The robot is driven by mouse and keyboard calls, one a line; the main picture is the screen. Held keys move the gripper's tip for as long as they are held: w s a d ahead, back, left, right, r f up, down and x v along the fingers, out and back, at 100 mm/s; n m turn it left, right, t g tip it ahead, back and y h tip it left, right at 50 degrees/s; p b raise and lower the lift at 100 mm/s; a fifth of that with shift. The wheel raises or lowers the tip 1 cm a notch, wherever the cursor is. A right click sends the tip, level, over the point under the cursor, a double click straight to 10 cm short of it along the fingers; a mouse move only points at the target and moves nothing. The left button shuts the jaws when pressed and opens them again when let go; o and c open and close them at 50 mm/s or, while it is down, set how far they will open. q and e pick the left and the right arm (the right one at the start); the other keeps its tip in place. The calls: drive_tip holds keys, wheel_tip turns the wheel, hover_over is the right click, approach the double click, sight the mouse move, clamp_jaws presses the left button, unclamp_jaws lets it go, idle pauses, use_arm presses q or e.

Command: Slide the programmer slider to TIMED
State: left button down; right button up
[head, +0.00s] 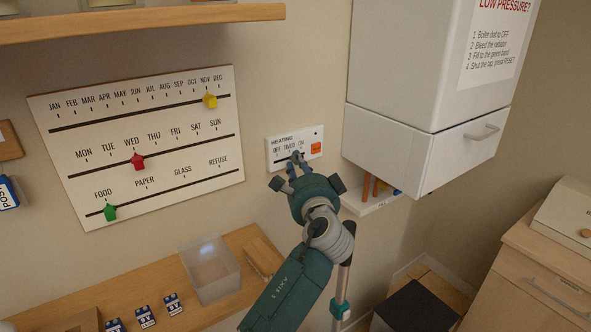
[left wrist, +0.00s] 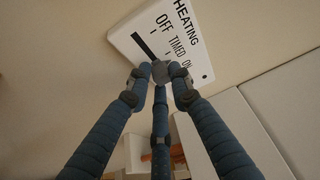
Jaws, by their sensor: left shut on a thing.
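The heating programmer (head: 294,146) is a small white panel on the wall, marked OFF, TIMED and ON above a dark slot, with an orange block at its right end. It also shows in the left wrist view (left wrist: 194,48). My left gripper (head: 295,162) reaches up to the slot, its fingers shut around the grey slider knob (left wrist: 160,71). The knob is near the TIMED mark, with bare slot showing on the OFF side. The fingers cover part of the slot, so its exact place against the mark cannot be told. My right gripper is not in view.
A white boiler cabinet (head: 421,150) juts out right of the panel, with pipes beneath. A board with coloured sliders (head: 140,140) hangs at left. Below, a wooden shelf (head: 217,312) holds a clear bin (head: 210,270) and small boxes. Another shelf (head: 150,22) is above.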

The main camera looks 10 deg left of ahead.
use_arm(q)
drive_tip(key=shift+s+a+r, duration=0.15)
drive_tip(key=c, duration=1.6)
unclamp_jaws()
drive_tip(key=shift+s+a+r, duration=0.1)
drive_tip(key=shift+s+a, duration=0.1)
drive_tip(key=shift+c, duration=0.2)
drive_tip(key=shift+s+a+r, duration=0.1)
drive_tip(key=shift+s+a, duration=0.05)
drive_tip(key=shift+d, duration=0.2)
drive_tip(key=shift+d+f, duration=0.15)
drive_tip(key=shift+f, duration=0.05)
drive_tip(key=shift+s+d, duration=0.15)
drive_tip(key=shift+s, duration=0.2)
drive_tip(key=v, duration=0.6)
drive_tip(key=shift+s, duration=0.3)
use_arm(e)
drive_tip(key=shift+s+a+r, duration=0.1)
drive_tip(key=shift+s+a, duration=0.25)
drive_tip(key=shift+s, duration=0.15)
use_arm(q)
drive_tip(key=shift+s, duration=0.1)
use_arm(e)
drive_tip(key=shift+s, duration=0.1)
